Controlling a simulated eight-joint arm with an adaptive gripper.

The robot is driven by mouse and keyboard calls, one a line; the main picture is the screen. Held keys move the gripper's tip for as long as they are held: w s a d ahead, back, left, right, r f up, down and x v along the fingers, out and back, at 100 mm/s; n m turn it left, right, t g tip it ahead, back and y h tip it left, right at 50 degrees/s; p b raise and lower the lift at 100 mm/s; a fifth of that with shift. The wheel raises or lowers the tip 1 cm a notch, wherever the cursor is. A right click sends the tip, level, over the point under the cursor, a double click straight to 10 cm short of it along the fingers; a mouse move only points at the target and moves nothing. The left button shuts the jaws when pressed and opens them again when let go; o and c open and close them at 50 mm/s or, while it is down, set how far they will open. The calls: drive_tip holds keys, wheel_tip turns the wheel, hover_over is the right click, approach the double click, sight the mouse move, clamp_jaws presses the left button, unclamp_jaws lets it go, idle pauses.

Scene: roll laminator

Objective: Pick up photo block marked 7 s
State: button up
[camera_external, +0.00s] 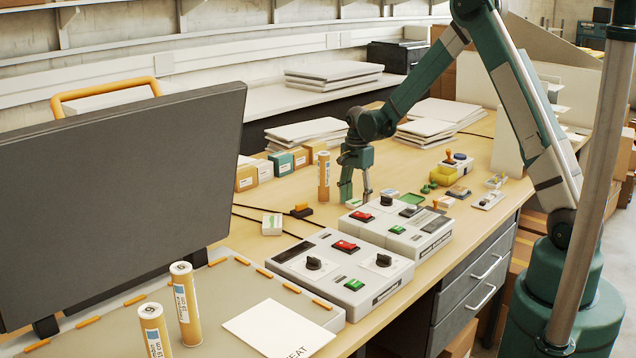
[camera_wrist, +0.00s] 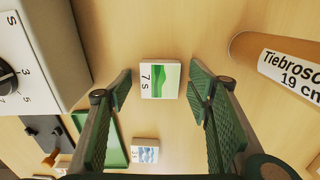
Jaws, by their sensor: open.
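The photo block marked 7 s (camera_wrist: 160,79) is a small white block with a green landscape picture on its top, lying on the wooden table. In the wrist view it sits between the two fingertips of my gripper (camera_wrist: 160,88), with a gap on each side. My gripper is open and empty. In the external view my gripper (camera_external: 356,196) points down over the table behind the control boxes, and the block (camera_external: 353,203) shows by its fingertips. A second photo block (camera_wrist: 145,151) with a blue picture lies nearby; its mark is too small to read surely.
A cardboard tube (camera_external: 323,176) stands to the left of my gripper. A control box (camera_external: 402,227) with a dial stands close in front. A green tray (camera_wrist: 112,142) lies near the second block. Another control box (camera_external: 340,268) is nearer the camera.

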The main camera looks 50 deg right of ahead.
sight(356, 202)
drive_tip(key=c, duration=1)
drive_tip(key=shift+r, duration=0.1)
drive_tip(key=shift+r, duration=4.95)
